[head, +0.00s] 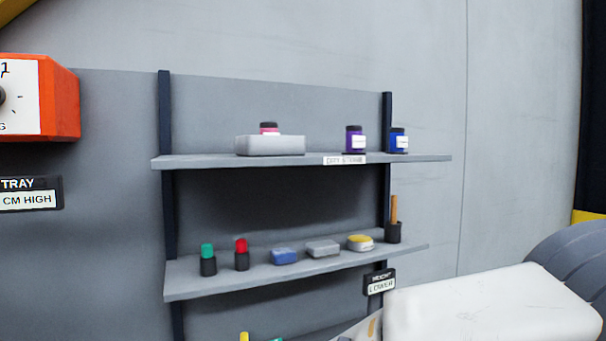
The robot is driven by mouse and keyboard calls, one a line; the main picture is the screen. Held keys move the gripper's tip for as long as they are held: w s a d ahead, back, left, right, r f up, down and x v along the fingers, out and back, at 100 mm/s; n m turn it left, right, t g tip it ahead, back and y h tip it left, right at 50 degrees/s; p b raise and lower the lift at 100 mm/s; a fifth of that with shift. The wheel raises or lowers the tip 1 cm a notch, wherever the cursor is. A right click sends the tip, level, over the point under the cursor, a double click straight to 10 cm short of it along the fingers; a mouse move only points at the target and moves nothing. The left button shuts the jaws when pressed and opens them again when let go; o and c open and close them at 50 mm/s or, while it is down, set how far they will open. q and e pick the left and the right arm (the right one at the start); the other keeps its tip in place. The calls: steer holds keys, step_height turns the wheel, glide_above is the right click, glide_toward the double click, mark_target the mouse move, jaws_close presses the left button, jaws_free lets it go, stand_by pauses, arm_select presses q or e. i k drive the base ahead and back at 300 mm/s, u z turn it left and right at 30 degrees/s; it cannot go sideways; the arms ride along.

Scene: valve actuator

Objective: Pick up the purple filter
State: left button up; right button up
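A small purple canister (355,141) with a dark cap and a white label stands upright on the upper shelf (205,162), right of its middle. It is the only purple item I see, and I take it as the purple filter. Its label is too small to read. Neither of my grippers shows in the head view. A large white rounded part at the lower right looks like a link of my own arm, well below and right of the canister.
A blue canister (398,141) stands close right of the purple one. A grey block (270,146) partly hides a pink canister (269,127) to the left. The lower shelf (220,284) holds several small items. An orange box (62,104) is at the left.

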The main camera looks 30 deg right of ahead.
mark_target(355, 141)
steer(key=z, duration=1.2)
